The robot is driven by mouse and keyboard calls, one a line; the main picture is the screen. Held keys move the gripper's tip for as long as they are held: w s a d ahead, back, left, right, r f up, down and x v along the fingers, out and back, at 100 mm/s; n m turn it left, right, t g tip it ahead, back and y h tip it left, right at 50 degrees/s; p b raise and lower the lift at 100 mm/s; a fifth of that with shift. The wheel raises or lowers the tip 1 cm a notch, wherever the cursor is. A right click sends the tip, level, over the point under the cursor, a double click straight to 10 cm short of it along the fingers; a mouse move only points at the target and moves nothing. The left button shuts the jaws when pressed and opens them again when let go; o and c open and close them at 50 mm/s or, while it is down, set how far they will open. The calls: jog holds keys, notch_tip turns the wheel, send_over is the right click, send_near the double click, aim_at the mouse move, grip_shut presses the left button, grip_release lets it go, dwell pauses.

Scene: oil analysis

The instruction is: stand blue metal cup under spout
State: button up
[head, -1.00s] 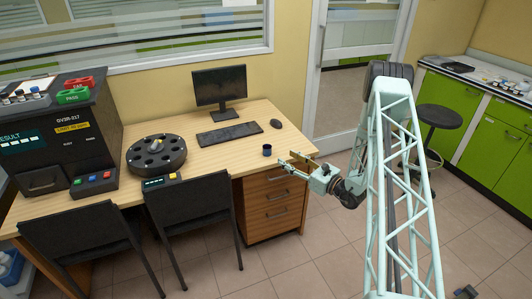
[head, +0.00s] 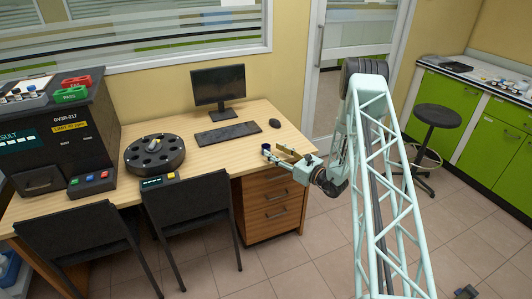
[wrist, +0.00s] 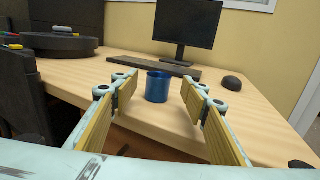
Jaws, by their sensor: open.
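The blue metal cup (wrist: 158,87) stands upright on the wooden desk, near its right front edge; in the head view the cup (head: 266,149) shows small beside my gripper (head: 278,157). In the wrist view my gripper (wrist: 155,100) is open, with its two yellow-padded fingers on either side of the cup's line. The cup sits between or just beyond the fingertips, with a gap on both sides. No finger touches it that I can see. I cannot make out a spout in these views.
A black analyser (head: 62,145) and a round black carousel (head: 154,154) stand on the left of the desk (head: 215,158). A monitor (head: 218,86), keyboard (head: 228,134) and mouse (head: 275,123) are behind the cup. Two black chairs stand in front.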

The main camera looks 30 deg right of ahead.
aim_at(269, 149)
jog(key=shift+w+a, duration=0.1)
jog(key=shift+w, duration=0.15)
jog(key=shift+b+x, duration=0.7)
jog(key=shift+x, duration=1.95)
jog(key=shift+f, duration=0.15)
jog(key=shift+s, duration=0.1)
jog(key=c, duration=1)
